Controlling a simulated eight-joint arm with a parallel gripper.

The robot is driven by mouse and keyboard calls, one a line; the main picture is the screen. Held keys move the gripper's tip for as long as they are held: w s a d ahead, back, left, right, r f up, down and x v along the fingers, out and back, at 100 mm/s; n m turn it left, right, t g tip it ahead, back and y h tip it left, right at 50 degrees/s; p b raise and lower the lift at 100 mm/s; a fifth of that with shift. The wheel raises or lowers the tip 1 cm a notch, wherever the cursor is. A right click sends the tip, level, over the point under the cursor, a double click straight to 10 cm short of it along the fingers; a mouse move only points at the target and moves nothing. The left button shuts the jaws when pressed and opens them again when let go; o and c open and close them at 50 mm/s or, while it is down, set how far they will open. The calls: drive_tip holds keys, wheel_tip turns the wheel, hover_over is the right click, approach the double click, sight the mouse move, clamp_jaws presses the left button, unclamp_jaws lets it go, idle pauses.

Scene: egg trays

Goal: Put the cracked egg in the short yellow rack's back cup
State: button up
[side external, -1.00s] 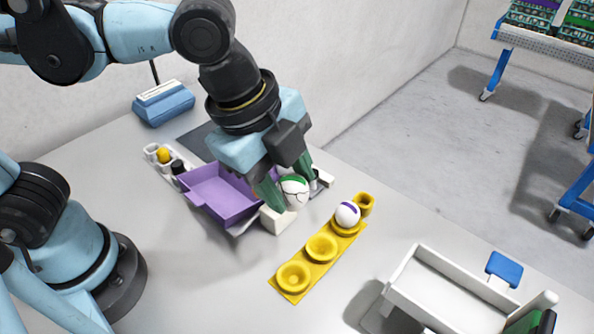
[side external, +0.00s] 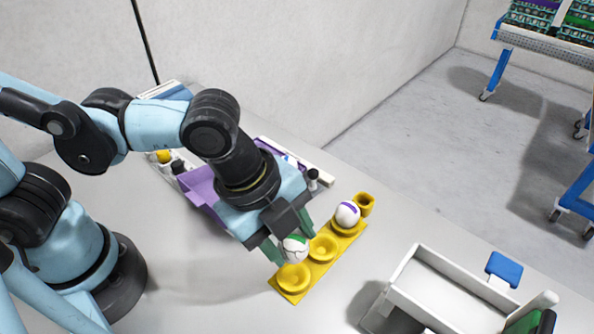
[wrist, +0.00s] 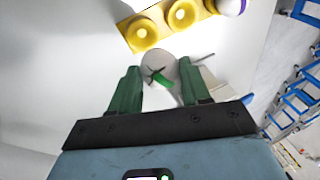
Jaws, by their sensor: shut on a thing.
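The cracked egg (side external: 295,249) is white with dark crack lines and a green patch. My gripper (side external: 287,253) is shut on it, with one green finger on each side; the grip also shows in the wrist view (wrist: 160,85), with the egg (wrist: 159,66) between the fingertips. The short yellow rack (side external: 309,279) lies on the table beneath and beside the egg. Its two nearer cups, one at the near end (side external: 293,280) and one in the middle (side external: 323,248), look empty. A white egg with a purple band (side external: 347,214) sits in the cup toward the far end.
A purple tray (side external: 200,188) lies behind my arm, partly hidden. A white bin (side external: 430,290) stands at the right. The table in front of the rack is clear.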

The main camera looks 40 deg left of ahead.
drive_tip(key=shift+f, duration=2.75)
drive_tip(key=shift+f, duration=0.6)
drive_tip(key=o, duration=0.7)
drive_tip(key=shift+o, duration=0.2)
drive_tip(key=shift+r, duration=0.15)
drive_tip(key=v, duration=1.2)
